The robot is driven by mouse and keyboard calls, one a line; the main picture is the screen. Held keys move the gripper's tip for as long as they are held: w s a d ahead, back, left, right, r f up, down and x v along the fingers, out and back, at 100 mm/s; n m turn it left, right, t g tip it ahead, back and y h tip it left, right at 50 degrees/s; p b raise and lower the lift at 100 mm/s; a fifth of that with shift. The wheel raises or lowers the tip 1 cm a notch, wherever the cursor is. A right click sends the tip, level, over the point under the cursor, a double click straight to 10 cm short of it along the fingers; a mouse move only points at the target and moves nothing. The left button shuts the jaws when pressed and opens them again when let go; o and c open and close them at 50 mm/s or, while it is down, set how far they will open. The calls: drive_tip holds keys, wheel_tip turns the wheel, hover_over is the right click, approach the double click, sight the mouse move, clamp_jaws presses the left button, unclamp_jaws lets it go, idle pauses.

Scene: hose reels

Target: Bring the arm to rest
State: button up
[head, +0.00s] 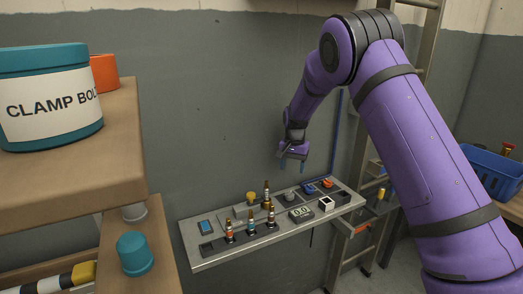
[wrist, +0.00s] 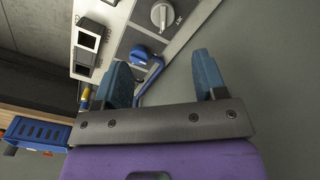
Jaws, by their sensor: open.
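My purple arm reaches from the right of the head view toward the grey wall. My gripper (head: 292,163) hangs at its end, above the back part of a grey panel shelf (head: 200,258) and apart from it. In the wrist view the two blue fingers of my gripper (wrist: 162,80) stand wide apart with nothing between them. I cannot tell how far the fingertips are from the wall.
At left, a wooden shelf (head: 125,150) holds a "CLAMP BOLTS"-type tub (head: 50,100). A ladder (head: 350,225) and blue basket (head: 490,172) are at right.

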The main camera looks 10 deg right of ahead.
drive_tip(key=s+d+r+n+t, duration=0.1)
drive_tip(key=s+d+r, duration=0.1)
drive_tip(key=s+r, duration=0.9)
drive_tip(key=s+d+r+n+t, duration=0.1)
drive_tip(key=s+d+r+n, duration=0.15)
drive_tip(key=s+r, duration=0.8)
drive_tip(key=s+d+r+n+t, duration=0.1)
drive_tip(key=s, duration=1.2)
drive_tip(key=s+d+r+n+t, duration=0.1)
drive_tip(key=s+r+t, duration=0.1)
drive_tip(key=s, duration=1.1)
drive_tip(key=shift+s+r+n, duration=0.3)
drive_tip(key=shift+n, duration=0.05)
drive_tip(key=shift+w, duration=0.1)
